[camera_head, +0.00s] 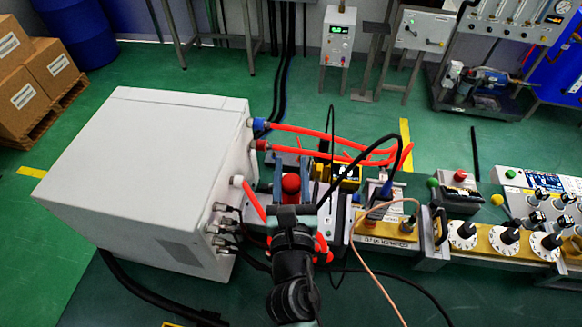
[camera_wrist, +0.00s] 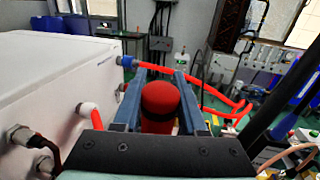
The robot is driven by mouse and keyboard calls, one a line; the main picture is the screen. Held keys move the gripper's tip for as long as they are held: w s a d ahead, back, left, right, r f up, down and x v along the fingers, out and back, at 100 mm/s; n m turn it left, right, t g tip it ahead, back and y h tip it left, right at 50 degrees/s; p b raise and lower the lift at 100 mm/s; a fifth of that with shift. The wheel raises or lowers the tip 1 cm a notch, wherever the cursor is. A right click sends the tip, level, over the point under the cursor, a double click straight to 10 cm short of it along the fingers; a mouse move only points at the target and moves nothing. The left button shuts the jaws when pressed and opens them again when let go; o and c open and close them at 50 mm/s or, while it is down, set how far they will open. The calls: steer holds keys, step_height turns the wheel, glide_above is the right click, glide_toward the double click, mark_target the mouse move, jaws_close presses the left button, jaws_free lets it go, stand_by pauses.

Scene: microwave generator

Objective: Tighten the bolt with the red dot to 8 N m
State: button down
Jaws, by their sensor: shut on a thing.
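My gripper (camera_head: 291,170) is shut on a red cylinder with a rounded top (camera_head: 291,185), beside the right side of the white cabinet. In the wrist view the two blue-grey fingers of my gripper (camera_wrist: 159,76) stand on either side of the red cylinder (camera_wrist: 160,103). Its lower end is hidden, so I cannot tell what it is part of or what it touches. I cannot make out a bolt with a red dot in either view.
The white cabinet (camera_head: 150,165) stands close on the left, with fittings and cables on its side. Red hoses (camera_head: 325,136) run behind my gripper. A brass-coloured block (camera_head: 388,227) and a panel with black knobs (camera_head: 505,238) lie to the right.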

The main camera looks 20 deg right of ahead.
steer(key=shift+s+f+b, duration=0.1)
steer(key=shift+f+b, duration=0.7)
steer(key=shift+f, duration=0.2)
stand_by(1.4)
stand_by(1.3)
step_height(320, 180, up, 10)
steer(key=p, duration=0.9)
steer(key=shift+f, duration=0.25)
